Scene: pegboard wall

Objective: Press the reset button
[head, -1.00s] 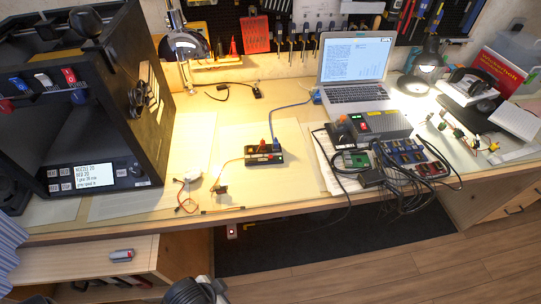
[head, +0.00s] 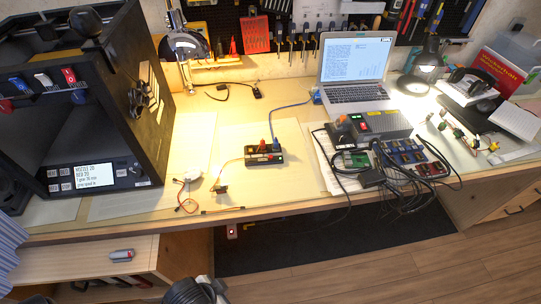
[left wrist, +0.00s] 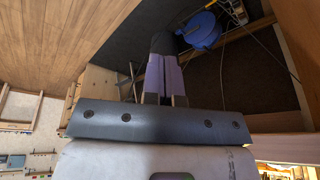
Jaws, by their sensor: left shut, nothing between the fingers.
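No button in view can be read as labelled reset. A small black box (head: 264,154) with red parts on top sits on the middle of the desk, with a blue cable running from it toward the laptop. My left gripper (left wrist: 163,58) shows in the left wrist view, shut and empty, away from the desk top. My right gripper is not in view.
A laptop (head: 353,73), a lit lamp (head: 426,62) and a cluster of circuit boards with black cables (head: 405,155) crowd the right of the desk. A blue round object (left wrist: 201,30) lies beyond the left fingers.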

